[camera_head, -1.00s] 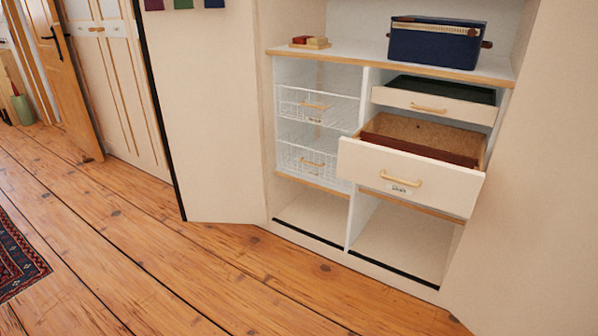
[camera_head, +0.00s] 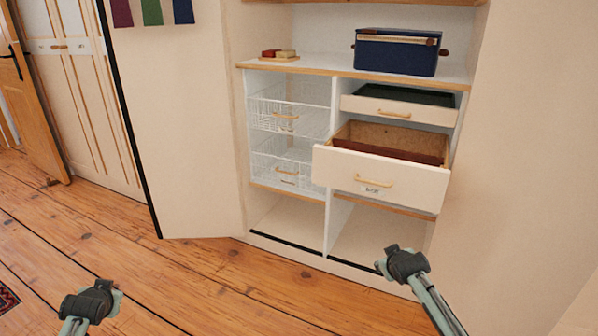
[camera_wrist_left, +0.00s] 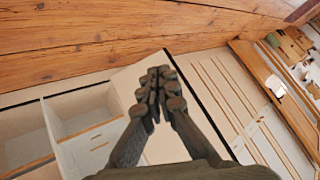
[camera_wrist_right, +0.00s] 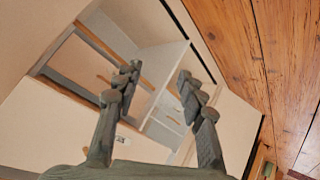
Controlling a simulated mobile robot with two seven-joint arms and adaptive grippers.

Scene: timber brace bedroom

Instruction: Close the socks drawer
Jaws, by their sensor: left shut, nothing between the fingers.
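A wide cream drawer (camera_head: 380,175) in the right column of the wardrobe stands pulled well out. It has a wooden handle (camera_head: 374,181) and a small label (camera_head: 370,191) too small to read for certain; its brown-lined inside shows. A shallower drawer (camera_head: 396,110) above it is also partly out. My right gripper (camera_head: 401,262) is in front of and below the wide drawer, apart from it; its fingers are spread and empty in the right wrist view (camera_wrist_right: 158,80). My left gripper (camera_head: 92,298) is low over the floor at left, its fingers together in the left wrist view (camera_wrist_left: 157,80).
Two white wire baskets (camera_head: 285,120) fill the left column. A blue box (camera_head: 396,52) and small blocks (camera_head: 280,54) sit on the shelf above. Wardrobe doors stand open on the left (camera_head: 185,120) and right (camera_head: 510,150). The wooden floor (camera_head: 215,290) ahead is clear.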

